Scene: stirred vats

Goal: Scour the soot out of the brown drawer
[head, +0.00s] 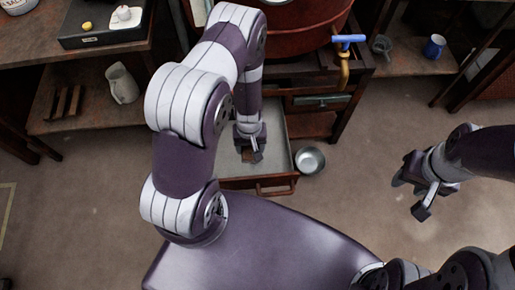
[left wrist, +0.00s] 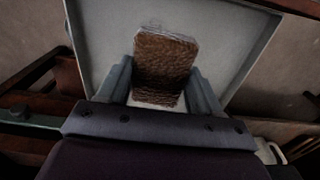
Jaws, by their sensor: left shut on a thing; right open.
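The brown drawer (head: 262,188) is pulled open below the vat, with a pale grey inside; its pale inside also shows in the left wrist view (left wrist: 100,40). My left gripper (head: 250,152) reaches down into the drawer. It is shut on a brown, rough-textured scouring pad (left wrist: 163,68), which sits between its fingers over the drawer's inside. I cannot tell whether the pad touches the bottom. No clear soot shows; my left arm hides part of the drawer. My right gripper (head: 424,191) is open and empty, above the floor to the right of the drawer.
A metal bowl (head: 310,159) stands just right of the drawer. A reddish vat (head: 300,38) with a blue-handled tap (head: 348,39) is behind. A white jug (head: 121,84) stands on the left shelf and a blue mug (head: 434,47) on the right one. The floor at right is clear.

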